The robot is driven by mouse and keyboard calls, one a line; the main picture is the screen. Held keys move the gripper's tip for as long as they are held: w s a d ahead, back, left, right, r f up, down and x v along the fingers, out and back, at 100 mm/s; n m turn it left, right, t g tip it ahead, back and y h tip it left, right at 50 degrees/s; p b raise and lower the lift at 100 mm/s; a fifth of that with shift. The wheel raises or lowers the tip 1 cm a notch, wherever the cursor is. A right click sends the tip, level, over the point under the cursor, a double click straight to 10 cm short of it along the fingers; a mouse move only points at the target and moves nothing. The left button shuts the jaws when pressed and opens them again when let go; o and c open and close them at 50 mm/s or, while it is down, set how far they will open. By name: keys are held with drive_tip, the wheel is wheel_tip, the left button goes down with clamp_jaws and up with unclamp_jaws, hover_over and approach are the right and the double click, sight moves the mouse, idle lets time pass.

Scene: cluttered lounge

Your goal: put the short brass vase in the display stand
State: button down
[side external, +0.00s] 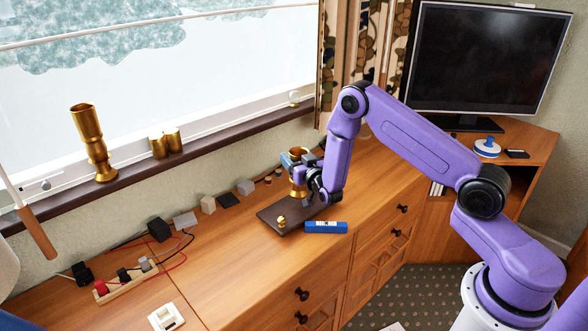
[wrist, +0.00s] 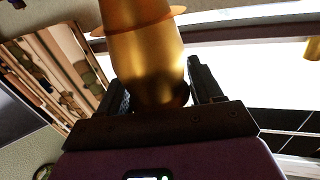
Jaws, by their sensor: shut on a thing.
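My gripper (side external: 308,184) is shut on a short brass vase (side external: 297,158). The vase looks upright, with its flared mouth up. In the wrist view, the vase (wrist: 148,62) stands between the two fingers (wrist: 160,92), with a wide flange above them. A dark flat board (side external: 268,214), which seems to be the display stand, lies on the wooden cabinet top. The vase and my gripper are over or just behind its far right part. I cannot tell whether the vase's base touches the board. A small brass piece (side external: 281,221) is on the board's near side.
A blue box (side external: 326,227) lies beside the board's right corner. Small grey blocks (side external: 208,204) and a dark pad (side external: 229,199) lie behind to the left. A tall brass vase (side external: 90,140) and short brass cups (side external: 174,140) stand on the windowsill. A power strip (side external: 125,280) with cables lies left.

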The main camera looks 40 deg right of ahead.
drive_tip(key=shift+w+d+f, duration=0.1)
drive_tip(key=shift+w+f, duration=0.3)
drive_tip(key=shift+w, duration=0.1)
drive_tip(key=shift+w+f, duration=0.1)
drive_tip(key=shift+f, duration=1.6)
drive_tip(key=shift+c, duration=0.8)
unclamp_jaws()
drive_tip(key=shift+f, duration=0.15)
